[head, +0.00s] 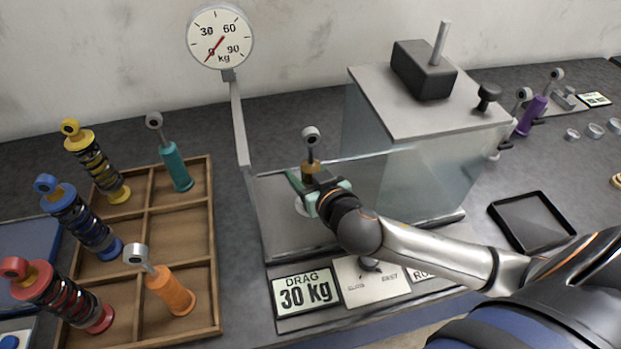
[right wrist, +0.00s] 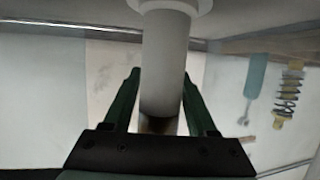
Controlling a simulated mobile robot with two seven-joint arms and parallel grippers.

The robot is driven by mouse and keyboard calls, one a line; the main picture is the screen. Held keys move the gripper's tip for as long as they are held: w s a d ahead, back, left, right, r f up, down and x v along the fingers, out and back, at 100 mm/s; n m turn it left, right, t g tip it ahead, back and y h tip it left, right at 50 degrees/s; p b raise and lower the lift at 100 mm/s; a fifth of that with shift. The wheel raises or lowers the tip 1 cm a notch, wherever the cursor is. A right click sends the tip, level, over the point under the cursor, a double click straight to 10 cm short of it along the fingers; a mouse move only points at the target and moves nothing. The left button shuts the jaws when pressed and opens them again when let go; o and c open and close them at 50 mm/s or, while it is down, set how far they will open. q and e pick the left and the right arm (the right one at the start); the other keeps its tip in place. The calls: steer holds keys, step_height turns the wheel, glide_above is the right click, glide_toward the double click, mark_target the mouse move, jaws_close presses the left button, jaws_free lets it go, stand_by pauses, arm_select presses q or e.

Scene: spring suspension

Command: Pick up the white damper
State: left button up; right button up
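A damper with a dark ring eye and a brownish upper body (head: 310,170) stands upright on the platform under the dial. Its lower part is hidden behind my right gripper (head: 314,190), and a white round base (head: 301,207) shows below. In the right wrist view, a whitish cylinder (right wrist: 165,60) stands between the two green fingers of my right gripper (right wrist: 160,85), with a brownish end beyond it. The fingers lie very close to its sides; I cannot tell whether they touch. A pale piece (head: 495,153) shows partly behind the glass-sided box. My left gripper is not in view.
A wooden tray (head: 213,250) at left holds a teal damper (head: 175,165), an orange damper (head: 170,290) and coil springs. A clear panel and the glass-sided box (head: 415,170) stand close to my right arm. A black tray (head: 532,222) lies at right.

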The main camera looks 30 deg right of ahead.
jaws_close()
steer(key=shift+w+r, duration=0.1)
steer(key=shift+r, duration=0.05)
stand_by(0.5)
